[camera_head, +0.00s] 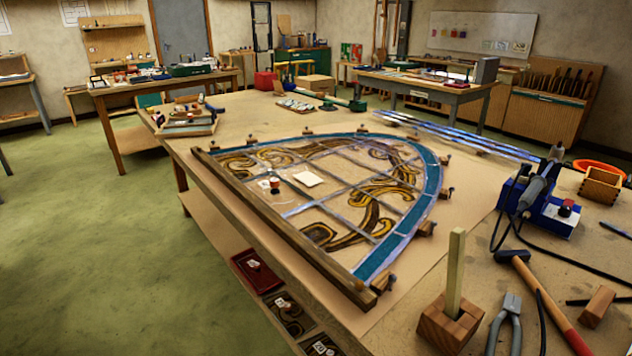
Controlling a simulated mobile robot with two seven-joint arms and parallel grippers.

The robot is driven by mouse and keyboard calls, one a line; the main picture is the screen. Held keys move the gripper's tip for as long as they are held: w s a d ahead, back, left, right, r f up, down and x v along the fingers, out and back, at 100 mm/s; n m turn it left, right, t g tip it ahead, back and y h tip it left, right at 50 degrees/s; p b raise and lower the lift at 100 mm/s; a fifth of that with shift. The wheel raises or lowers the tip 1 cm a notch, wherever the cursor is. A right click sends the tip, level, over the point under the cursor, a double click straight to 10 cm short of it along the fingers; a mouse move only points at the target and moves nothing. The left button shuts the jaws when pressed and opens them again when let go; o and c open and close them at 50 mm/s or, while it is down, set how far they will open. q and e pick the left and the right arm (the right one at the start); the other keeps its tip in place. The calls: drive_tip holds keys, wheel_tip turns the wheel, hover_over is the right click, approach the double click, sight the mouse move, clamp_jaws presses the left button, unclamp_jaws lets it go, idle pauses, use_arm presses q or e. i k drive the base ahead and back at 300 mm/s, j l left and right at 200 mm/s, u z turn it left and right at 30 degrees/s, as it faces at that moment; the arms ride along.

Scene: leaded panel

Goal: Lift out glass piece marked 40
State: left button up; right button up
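The leaded panel (345,190) lies flat on the large workbench, with clear and amber scroll-patterned glass between grey lead lines and a blue curved border (432,185). Several small wooden blocks stand around its curved edge. A white card (308,178) and a small red-and-white item (275,185) lie on the panel. Below the bench's left edge, trays (283,305) hold dark pieces with small white labels. I cannot read a 40 on any piece, so I cannot tell which piece is marked 40. Neither of my grippers shows in the head view.
A long wooden bar (285,230) runs along the panel's left side. At the right are a blue soldering station (540,208) with cables, a hammer (545,300), pliers (505,325) and a wooden block with an upright stick (450,318). Green floor (90,250) is clear at the left.

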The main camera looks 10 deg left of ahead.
sight(279, 196)
drive_tip(key=i+j+z, duration=0.1)
drive_tip(key=j, duration=0.25)
drive_tip(key=i+j, duration=0.2)
drive_tip(key=j, duration=0.2)
drive_tip(key=i+j+z, duration=0.15)
drive_tip(key=j, duration=0.2)
drive_tip(key=i+j+z, duration=0.1)
drive_tip(key=j, duration=0.3)
drive_tip(key=i+j, duration=0.2)
drive_tip(key=j, duration=0.2)
drive_tip(key=z, duration=0.05)
